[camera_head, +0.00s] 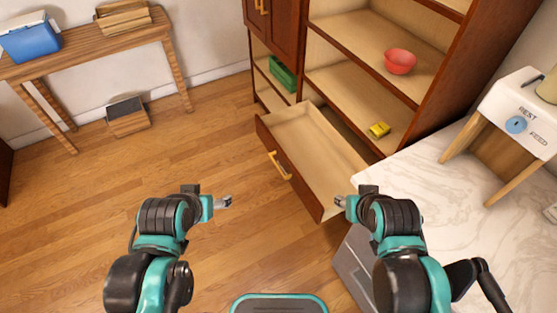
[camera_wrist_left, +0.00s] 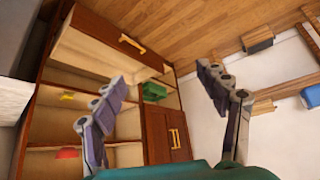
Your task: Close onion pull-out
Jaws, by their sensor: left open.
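A wooden pull-out drawer (camera_head: 318,150) stands open at the bottom of a brown cabinet (camera_head: 283,35); its visible interior looks empty. Its front carries a light wooden handle (camera_head: 280,166). In the left wrist view the drawer (camera_wrist_left: 98,42) and its handle (camera_wrist_left: 132,43) show at the top. My left gripper (camera_head: 225,202) is left of the drawer front and apart from the handle. Its fingers are spread with nothing between them in the left wrist view (camera_wrist_left: 160,73). My right gripper (camera_head: 341,201) is near the drawer's near right corner; its finger opening is too small to judge.
Cabinet shelves hold a red bowl (camera_head: 400,61), a yellow item (camera_head: 379,130) and a green container (camera_head: 283,74). A marble counter (camera_head: 430,180) with a white dispenser (camera_head: 520,112) lies right. A wooden table (camera_head: 85,47) stands far left.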

